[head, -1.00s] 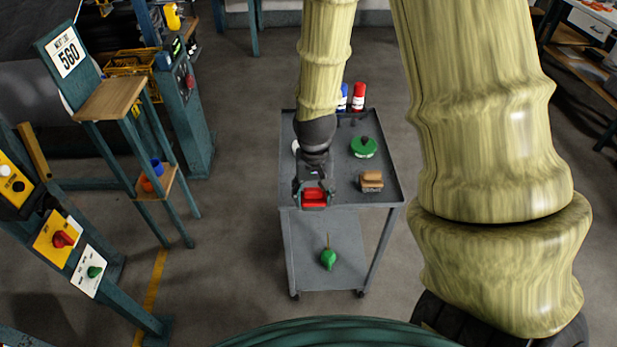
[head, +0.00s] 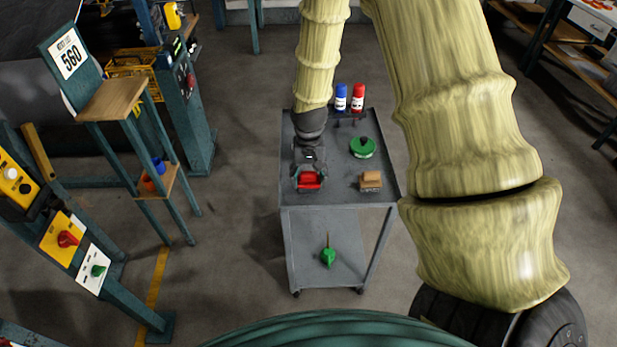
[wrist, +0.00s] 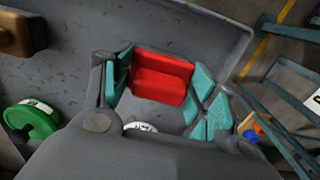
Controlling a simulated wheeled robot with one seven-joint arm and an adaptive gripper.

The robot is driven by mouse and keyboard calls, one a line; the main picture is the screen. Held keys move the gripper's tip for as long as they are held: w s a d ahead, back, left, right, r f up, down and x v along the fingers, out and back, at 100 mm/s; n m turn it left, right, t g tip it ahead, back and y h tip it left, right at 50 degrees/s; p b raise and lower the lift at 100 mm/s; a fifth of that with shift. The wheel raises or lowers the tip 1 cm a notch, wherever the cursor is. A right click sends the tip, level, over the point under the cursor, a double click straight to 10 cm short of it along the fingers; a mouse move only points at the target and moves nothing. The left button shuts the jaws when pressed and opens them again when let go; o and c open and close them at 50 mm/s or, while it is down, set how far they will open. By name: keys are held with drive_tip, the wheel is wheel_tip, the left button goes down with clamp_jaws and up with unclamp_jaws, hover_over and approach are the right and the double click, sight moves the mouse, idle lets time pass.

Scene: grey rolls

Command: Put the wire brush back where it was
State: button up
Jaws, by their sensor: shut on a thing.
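My gripper (head: 309,183) is over the left front part of the grey cart's top tray (head: 340,196). Its teal-padded fingers (wrist: 160,85) are shut on a red block-like thing (head: 309,179), which also shows between the pads in the wrist view (wrist: 162,77). No bristles show on it, so I cannot tell from its look whether it is the wire brush. I cannot tell whether its underside touches the tray. A brown wooden block (head: 371,180) sits on the tray to the right, apart from my gripper; it also shows in the wrist view (wrist: 14,34).
A green round thing with a dark knob (head: 362,147) is on the tray, behind the brown block. Blue (head: 341,98) and red (head: 358,98) cans stand at the back. A white round thing (wrist: 140,127) is partly hidden by my gripper. A green thing (head: 328,257) is on the lower shelf.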

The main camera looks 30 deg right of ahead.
sight(309, 173)
drive_tip(key=shift+f, duration=0.3)
drive_tip(key=o, duration=1.2)
drive_tip(key=shift+r+b, duration=0.65)
drive_tip(key=shift+r, duration=5.35)
